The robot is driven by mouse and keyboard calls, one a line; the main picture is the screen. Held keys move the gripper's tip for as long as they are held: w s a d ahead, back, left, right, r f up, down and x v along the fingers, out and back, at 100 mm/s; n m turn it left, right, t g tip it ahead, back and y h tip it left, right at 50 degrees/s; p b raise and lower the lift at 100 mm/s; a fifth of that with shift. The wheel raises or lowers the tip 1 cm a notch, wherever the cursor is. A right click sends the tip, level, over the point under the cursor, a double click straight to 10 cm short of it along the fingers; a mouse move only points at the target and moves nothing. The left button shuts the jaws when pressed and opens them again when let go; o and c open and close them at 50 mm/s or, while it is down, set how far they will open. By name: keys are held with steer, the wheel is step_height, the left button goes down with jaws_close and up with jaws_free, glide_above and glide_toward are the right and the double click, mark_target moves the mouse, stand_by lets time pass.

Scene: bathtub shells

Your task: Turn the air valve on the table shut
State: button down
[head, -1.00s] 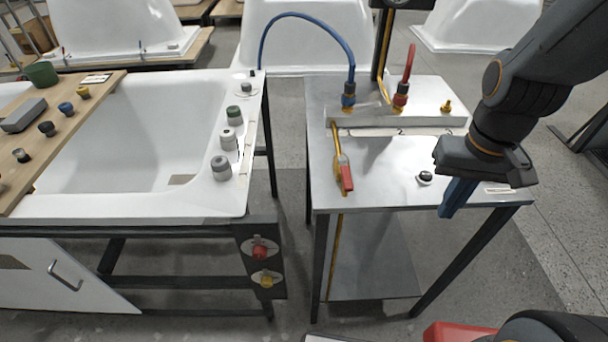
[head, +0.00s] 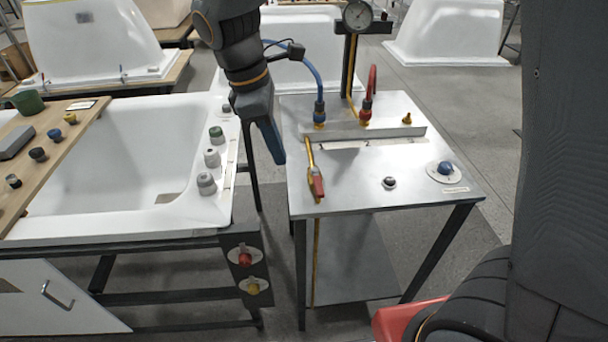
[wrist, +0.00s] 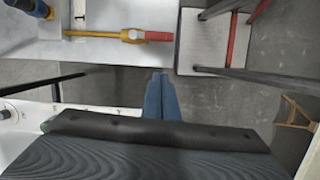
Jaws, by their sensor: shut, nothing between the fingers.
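The air valve (head: 311,176) sits on a yellow pipe near the left front of the metal table (head: 350,185). Its red lever (head: 317,186) points toward the front edge, roughly in line with the pipe. The wrist view shows the valve body (wrist: 133,35) and the red lever (wrist: 158,36) near the top. My gripper (head: 278,157), with blue fingers, points down over the gap between the bathtub and the table, left of the valve and apart from it. It is shut and empty; its fingertips (wrist: 161,77) show in the wrist view.
A blue knob (head: 446,168) and a small dark button (head: 389,183) are on the table's right half. Blue (head: 309,75) and red (head: 372,80) hoses rise at the back below a gauge (head: 357,15). The bathtub rim (head: 222,190) with several grey-topped fittings lies left.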

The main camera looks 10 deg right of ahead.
mark_target(317, 181)
steer(key=shift+n, duration=0.4)
steer(key=shift+d+f+p, duration=0.55)
steer(key=shift+d+f, duration=0.4)
steer(key=shift+f, duration=0.6)
steer(key=shift+d+f+p, duration=0.5)
steer(key=shift+d+f, duration=0.4)
steer(key=shift+f, duration=0.6)
steer(key=shift+d+f+p, duration=0.55)
steer(key=shift+d+f, duration=0.4)
steer(key=shift+f, duration=0.6)
steer(key=shift+s, duration=0.15)
